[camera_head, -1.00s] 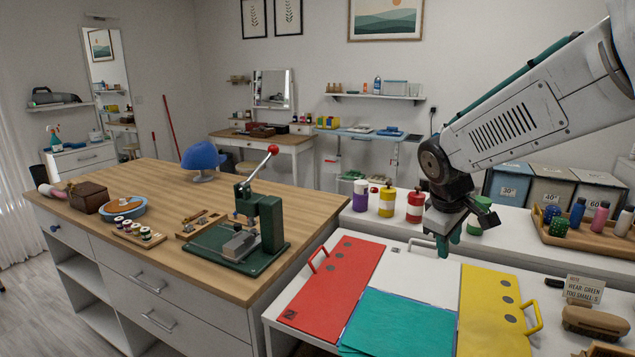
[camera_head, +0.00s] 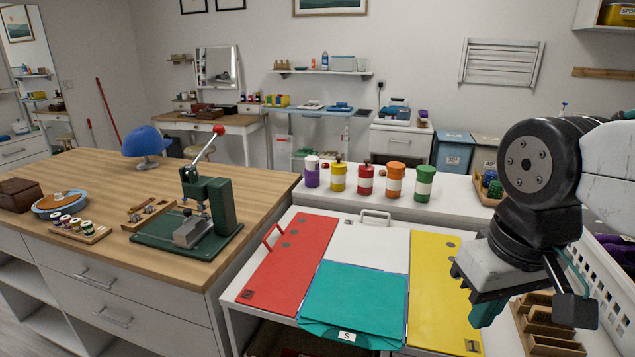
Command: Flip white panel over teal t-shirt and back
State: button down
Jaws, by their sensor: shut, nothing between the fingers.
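The white panel (camera_head: 370,246) lies flat between the red and yellow panels, with a white handle (camera_head: 376,214) at its far edge. The teal t-shirt (camera_head: 355,296) lies folded into a rough rectangle on the near part of the board and covers the near part of the white panel's strip. A tag marked "S" (camera_head: 347,336) shows at its near edge. My gripper (camera_head: 487,312) is shut and empty, with teal fingertips pointing down. In the picture it is right of the t-shirt, overlapping the yellow panel's right edge. Its height above the board is hard to tell.
The red panel (camera_head: 292,262) and yellow panel (camera_head: 440,290) lie flat at the sides. Several coloured canisters (camera_head: 365,180) stand behind the board. A green press (camera_head: 190,225) is on the left counter. A white basket (camera_head: 605,285) and wooden trays (camera_head: 548,325) are at right.

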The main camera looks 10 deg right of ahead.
aim_at(368, 245)
jog(key=u, duration=0.8)
jog(key=k, duration=1.1)
jog(key=u, duration=1.2)
jog(key=i, duration=1.3)
jog(key=z, duration=1.4)
jog(key=i, duration=1.05)
jog(key=z, duration=1)
